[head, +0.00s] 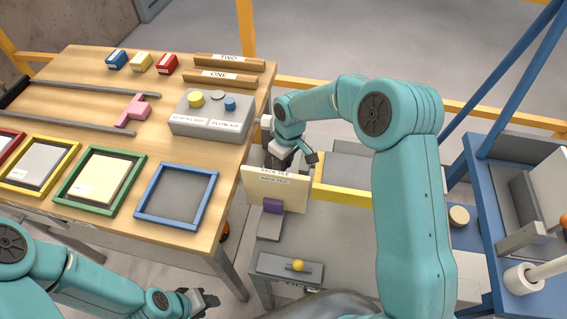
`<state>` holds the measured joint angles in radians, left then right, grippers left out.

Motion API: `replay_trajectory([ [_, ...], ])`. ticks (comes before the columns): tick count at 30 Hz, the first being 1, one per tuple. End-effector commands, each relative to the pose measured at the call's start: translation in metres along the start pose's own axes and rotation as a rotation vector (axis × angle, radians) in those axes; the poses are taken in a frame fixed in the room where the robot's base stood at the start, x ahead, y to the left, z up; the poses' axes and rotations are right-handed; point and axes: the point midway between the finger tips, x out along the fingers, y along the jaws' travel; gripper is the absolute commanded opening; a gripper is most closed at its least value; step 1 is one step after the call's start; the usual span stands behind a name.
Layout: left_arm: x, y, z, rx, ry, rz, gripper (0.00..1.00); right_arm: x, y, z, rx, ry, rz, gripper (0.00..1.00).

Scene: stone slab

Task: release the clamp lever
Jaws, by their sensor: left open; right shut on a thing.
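A grey block with a yellow ball knob (298,265) on a short bar sits at the bottom middle; it looks like the lever, but I cannot be sure. A purple block (272,206) stands on a grey base behind it, against the lower front of a cream panel (290,192) with printed labels. My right gripper (291,158) is at the panel's top edge and shut on the panel; the fingertips are partly hidden. My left gripper (205,301) is open and empty at the bottom, left of the knob block and apart from it.
The wooden table (85,70) at left holds coloured frames, a pink piece (133,110) between grey rails, a grey button box (210,117) and small coloured boxes. A yellow bar (343,195) lies right of the panel. A blue-framed bench (480,165) stands at right.

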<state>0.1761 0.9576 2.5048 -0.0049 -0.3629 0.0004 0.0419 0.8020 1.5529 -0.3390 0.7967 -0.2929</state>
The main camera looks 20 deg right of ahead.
Motion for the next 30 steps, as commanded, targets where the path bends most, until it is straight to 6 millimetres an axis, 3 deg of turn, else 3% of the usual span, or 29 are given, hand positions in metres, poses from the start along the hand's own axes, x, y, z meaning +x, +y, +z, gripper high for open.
replay_trajectory([
  [5,-0.001,0.000,0.000,0.000,0.000,0.000,0.43,-0.001,0.000,0.000,0.000,0.000,-0.001,0.00],
  [6,-0.001,0.000,0.000,0.000,0.000,0.000,0.43,-0.001,0.000,0.000,0.001,0.000,-0.001,0.32],
  [8,-0.001,0.000,0.000,0.000,0.000,0.000,0.43,-0.001,0.000,0.000,0.001,0.001,-0.001,0.51],
  [9,-0.001,0.000,0.000,0.000,0.000,0.000,0.43,-0.001,0.000,0.000,0.001,0.001,-0.001,0.54],
  [20,-0.001,0.000,0.000,0.000,0.000,0.000,0.43,-0.008,0.000,-0.001,0.001,0.003,0.000,0.54],
  [23,-0.001,0.000,0.000,0.000,0.000,0.000,0.43,-0.025,0.001,-0.001,0.002,0.005,0.002,0.54],
  [30,-0.001,0.000,0.000,0.000,0.000,0.000,0.43,-0.088,0.000,-0.001,0.001,0.005,0.002,0.54],
])
